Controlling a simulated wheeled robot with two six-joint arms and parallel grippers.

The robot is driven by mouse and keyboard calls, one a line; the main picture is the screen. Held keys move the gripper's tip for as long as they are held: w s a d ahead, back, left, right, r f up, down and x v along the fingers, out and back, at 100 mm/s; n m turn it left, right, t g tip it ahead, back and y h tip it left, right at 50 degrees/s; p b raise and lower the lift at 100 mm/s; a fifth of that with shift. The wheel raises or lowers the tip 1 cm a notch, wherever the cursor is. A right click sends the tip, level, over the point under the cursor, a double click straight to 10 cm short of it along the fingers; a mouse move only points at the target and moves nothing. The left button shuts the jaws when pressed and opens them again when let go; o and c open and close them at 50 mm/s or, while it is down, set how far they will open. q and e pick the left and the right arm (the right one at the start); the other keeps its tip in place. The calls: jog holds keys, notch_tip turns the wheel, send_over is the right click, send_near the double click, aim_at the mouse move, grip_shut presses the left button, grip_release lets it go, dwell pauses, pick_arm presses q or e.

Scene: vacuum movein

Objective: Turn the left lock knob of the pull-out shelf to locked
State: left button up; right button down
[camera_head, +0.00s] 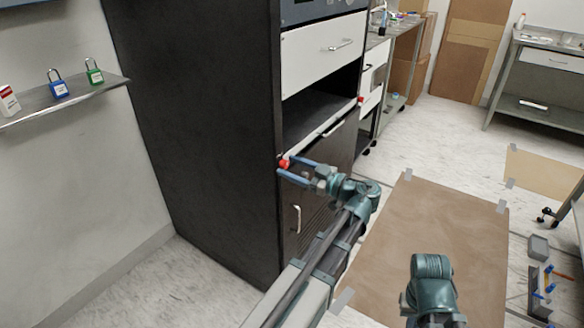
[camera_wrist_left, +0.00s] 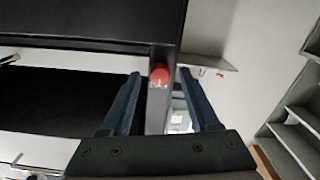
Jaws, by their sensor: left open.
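The left lock knob (camera_head: 284,163) is a small red knob on the dark cabinet's left front post, at the left end of the pull-out shelf (camera_head: 318,135). It also shows in the left wrist view (camera_wrist_left: 159,73), lying between the fingertips with a gap on both sides. I cannot tell which way the knob is turned. My left gripper (camera_head: 286,164) is open, its two blue fingers pointing at the post on either side of the knob. It also shows in the left wrist view (camera_wrist_left: 160,73). My right gripper is not in view.
A second red knob (camera_head: 360,101) is at the shelf's right end. A white drawer (camera_head: 322,52) is above, and a lower door with a handle (camera_head: 296,219) is below. A wall ledge (camera_head: 60,103) holds padlocks at left. Open floor with a brown mat (camera_head: 440,230) lies right.

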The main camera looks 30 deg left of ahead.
pick_arm(q)
jog(key=shift+a, duration=0.1)
grip_shut()
dwell(0.3)
jog(key=shift+m, duration=0.3)
jog(key=m, duration=1.2)
jog(key=shift+m, duration=0.4)
jog(key=m, duration=0.4)
jog(key=shift+m, duration=0.4)
